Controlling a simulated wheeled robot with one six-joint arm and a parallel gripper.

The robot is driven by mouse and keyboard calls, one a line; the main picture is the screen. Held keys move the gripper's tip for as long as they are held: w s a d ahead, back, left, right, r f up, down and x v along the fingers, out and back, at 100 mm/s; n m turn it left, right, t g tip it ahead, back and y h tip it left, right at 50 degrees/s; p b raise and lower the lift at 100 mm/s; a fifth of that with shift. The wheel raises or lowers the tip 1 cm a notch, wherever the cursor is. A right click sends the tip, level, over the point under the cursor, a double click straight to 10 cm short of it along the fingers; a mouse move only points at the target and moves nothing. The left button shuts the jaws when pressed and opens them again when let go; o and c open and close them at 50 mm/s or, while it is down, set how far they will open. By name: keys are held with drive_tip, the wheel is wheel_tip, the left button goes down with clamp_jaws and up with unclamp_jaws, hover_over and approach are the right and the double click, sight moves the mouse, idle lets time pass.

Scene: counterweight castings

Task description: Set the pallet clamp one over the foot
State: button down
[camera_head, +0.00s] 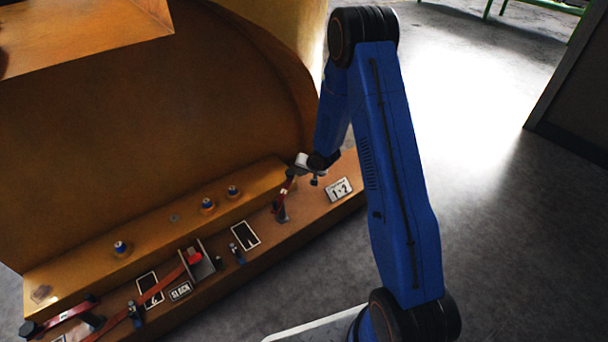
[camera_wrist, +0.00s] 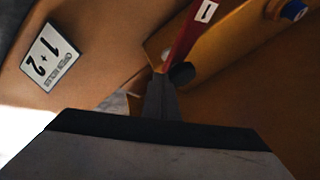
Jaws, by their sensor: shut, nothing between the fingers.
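Pallet clamp one is a red bar (camera_head: 286,188) with a white label. It stands steeply on the right part of the casting's ledge. In the wrist view the red bar (camera_wrist: 190,35) runs up from my fingertips, and its label reads 1. My gripper (camera_head: 296,170) is at the bar's upper end in the head view. In the wrist view my gripper (camera_wrist: 162,77) is shut and empty, its tips at or close to the bar's near end; touching cannot be told. A dark round knob (camera_wrist: 182,74) is beside them. I cannot make out the foot for certain.
A "1+2" plate (camera_head: 340,190) lies right of the clamp. Blue-topped studs (camera_head: 120,247) line the raised step. A second red bar (camera_head: 150,299), a SLACK plate (camera_head: 181,290) and an upright metal plate (camera_head: 205,262) are at left. Grey floor is open at right.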

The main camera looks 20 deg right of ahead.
sight(289, 169)
drive_tip(key=shift+n+y, duration=0.5)
drive_tip(key=shift+n, duration=0.3)
drive_tip(key=shift+w+a, duration=1.4)
drive_tip(key=shift+w, duration=0.1)
drive_tip(key=shift+w+a, duration=0.65)
drive_tip(key=shift+a, duration=0.25)
drive_tip(key=shift+w+a+n+g+y, duration=0.3)
drive_tip(key=shift+a+n+g+y, duration=0.1)
drive_tip(key=shift+a+n, duration=0.35)
drive_tip(key=shift+w+a, duration=0.25)
drive_tip(key=shift+a, duration=0.55)
drive_tip(key=shift+w+a, duration=0.2)
drive_tip(key=shift+a, duration=0.6)
drive_tip(key=shift+w+a, duration=0.1)
drive_tip(key=shift+a, duration=1.15)
